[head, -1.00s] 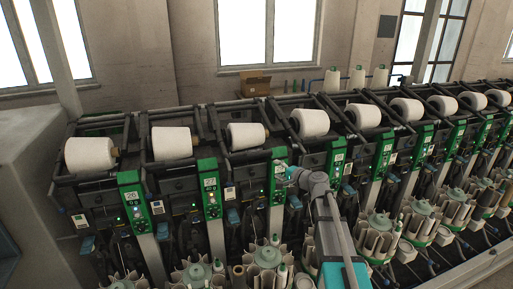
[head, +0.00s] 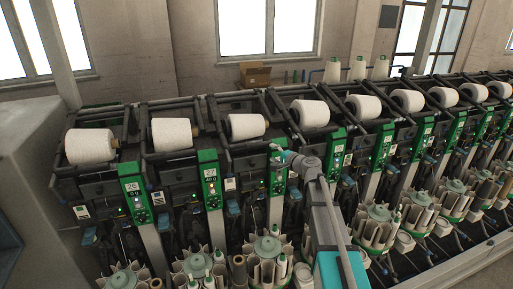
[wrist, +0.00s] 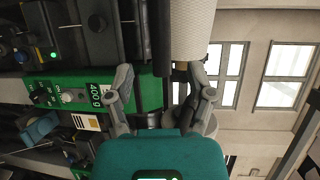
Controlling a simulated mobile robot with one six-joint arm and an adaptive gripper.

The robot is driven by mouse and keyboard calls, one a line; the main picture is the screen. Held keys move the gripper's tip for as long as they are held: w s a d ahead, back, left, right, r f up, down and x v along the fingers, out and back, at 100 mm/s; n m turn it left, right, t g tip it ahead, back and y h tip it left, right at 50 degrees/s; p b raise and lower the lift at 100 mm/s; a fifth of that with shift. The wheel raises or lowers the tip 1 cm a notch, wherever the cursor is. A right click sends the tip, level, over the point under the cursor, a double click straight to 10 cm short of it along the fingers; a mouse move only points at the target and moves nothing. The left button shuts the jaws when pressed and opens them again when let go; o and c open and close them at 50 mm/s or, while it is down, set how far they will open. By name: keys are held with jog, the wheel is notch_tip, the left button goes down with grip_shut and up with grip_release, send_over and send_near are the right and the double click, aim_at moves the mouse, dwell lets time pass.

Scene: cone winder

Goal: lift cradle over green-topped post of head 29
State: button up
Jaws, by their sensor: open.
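Green-topped posts stand in a row along the winder. The left ones read 26 (head: 131,189) and 27 (head: 210,176). A green panel (wrist: 65,90) with a "400 g" display lies left, and a white package (wrist: 192,28) at the top. Contact with the cradle cannot be told.
Other white packages (head: 313,113) sit in dark cradle frames along the machine. Bobbin magazines (head: 267,262) stand low in front. A cardboard box (head: 254,74) and white cones (head: 357,69) are behind the machine. Free air lies above the row.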

aim_at(259, 146)
jog(key=b+x, duration=0.1)
jog(key=x, duration=0.9)
jog(key=shift+w+a, duration=0.15)
jog(key=shift+w, duration=0.05)
grip_shut()
